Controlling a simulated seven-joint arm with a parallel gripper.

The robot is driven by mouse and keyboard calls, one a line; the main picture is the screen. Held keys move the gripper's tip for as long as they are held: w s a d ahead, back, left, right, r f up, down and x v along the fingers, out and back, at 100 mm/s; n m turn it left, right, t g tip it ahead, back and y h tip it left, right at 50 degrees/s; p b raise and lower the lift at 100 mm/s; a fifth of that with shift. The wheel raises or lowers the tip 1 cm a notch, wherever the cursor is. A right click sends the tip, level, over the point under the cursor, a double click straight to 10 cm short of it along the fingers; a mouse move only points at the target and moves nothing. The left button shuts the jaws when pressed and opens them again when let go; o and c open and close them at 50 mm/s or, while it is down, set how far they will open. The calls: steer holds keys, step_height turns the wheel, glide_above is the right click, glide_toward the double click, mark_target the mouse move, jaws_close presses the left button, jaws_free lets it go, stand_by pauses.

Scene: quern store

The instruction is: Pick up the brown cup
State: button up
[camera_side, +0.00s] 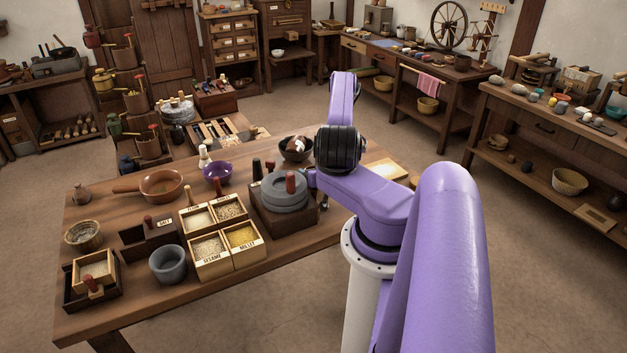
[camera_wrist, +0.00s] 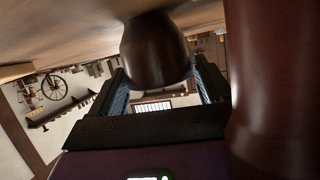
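In the wrist view a dark brown, smooth, rounded thing (camera_wrist: 155,48) stands between and beyond my fingertips. It looks like the brown cup, but only part shows and I cannot be sure. My gripper (camera_wrist: 160,68) has its two blue-padded fingers spread wide, one on each side of this thing. I cannot tell if either finger touches it. In the side view my gripper is hidden behind my arm, and I cannot pick out the brown cup there.
A large dark red thing (camera_wrist: 275,80) fills the right of the wrist view, very close. On the table (camera_side: 95,325) stand a stone quern (camera_side: 283,201), a dark bowl (camera_side: 297,157) with something brown and white inside, a purple bowl (camera_side: 218,175), a brown handled pan (camera_side: 161,195) and a grey mortar (camera_side: 168,268).

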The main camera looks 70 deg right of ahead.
steer(key=c, duration=0.6)
steer(key=shift+r, duration=0.15)
steer(key=shift+r, duration=1.45)
steer(key=shift+w+r+v, duration=0.3)
steer(key=shift+r+v, duration=0.3)
steer(key=shift+v, duration=2.2)
steer(key=shift+w+r+v, duration=0.3)
steer(key=shift+r+v, duration=0.25)
steer(key=shift+v, duration=2.2)
steer(key=shift+w+r+v, duration=0.3)
steer(key=shift+r+v, duration=0.3)
steer(key=shift+v, duration=2.2)
steer(key=shift+w+d, duration=0.1)
steer(key=shift+d, duration=0.1)
